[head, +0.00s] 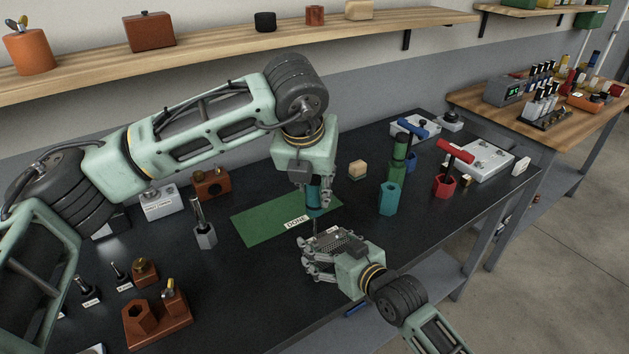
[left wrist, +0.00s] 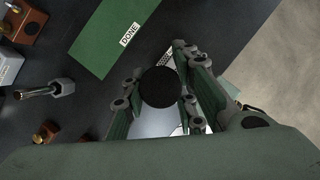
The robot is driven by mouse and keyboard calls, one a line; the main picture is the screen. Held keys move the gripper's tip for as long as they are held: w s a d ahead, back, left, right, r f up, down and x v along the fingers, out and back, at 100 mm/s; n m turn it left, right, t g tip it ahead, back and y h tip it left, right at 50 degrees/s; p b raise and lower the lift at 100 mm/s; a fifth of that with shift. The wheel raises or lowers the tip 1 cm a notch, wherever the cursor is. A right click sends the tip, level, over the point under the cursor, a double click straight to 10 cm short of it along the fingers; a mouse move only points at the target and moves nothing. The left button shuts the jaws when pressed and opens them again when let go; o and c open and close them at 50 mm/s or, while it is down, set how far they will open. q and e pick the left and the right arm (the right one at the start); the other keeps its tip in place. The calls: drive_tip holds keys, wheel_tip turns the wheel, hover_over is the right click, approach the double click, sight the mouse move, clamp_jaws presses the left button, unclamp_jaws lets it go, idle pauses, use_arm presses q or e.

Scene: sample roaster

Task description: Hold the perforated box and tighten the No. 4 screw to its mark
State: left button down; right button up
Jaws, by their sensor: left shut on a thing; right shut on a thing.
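My left gripper (head: 314,192) points down and is shut on a screwdriver (head: 318,199) with a teal handle. The shaft runs down to the top of a small grey perforated box (head: 328,238). My right gripper (head: 320,254) is shut on this box and holds it near the front of the green mat. In the left wrist view the dark round end of the screwdriver handle (left wrist: 160,87) sits between the fingers and hides most of the box. The No. 4 screw and its mark are too small or hidden to make out, and I cannot tell whether the tip sits in the screw.
The green mat (head: 258,228) labelled DONE lies behind the box. A grey hexagonal holder with a tool (head: 204,236) stands left. A teal hexagonal holder (head: 388,198) and a red T-handled tool (head: 455,152) stand right. Brown blocks (head: 160,318) are at front left.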

use_arm(q)
drive_tip(key=n+y, duration=0.1)
drive_tip(key=n, duration=0.3)
drive_tip(key=shift+d+y, duration=0.15)
drive_tip(key=shift+y, duration=0.25)
drive_tip(key=n+y, duration=0.1)
drive_tip(key=n, duration=0.4)
drive_tip(key=shift+g+y, duration=0.3)
drive_tip(key=shift+y, duration=0.1)
drive_tip(key=n+g+y, duration=0.1)
drive_tip(key=n, duration=0.2)
drive_tip(key=n+g, duration=0.1)
drive_tip(key=n, duration=0.3)
drive_tip(key=shift+y, duration=0.4)
drive_tip(key=shift+f, duration=1.05)
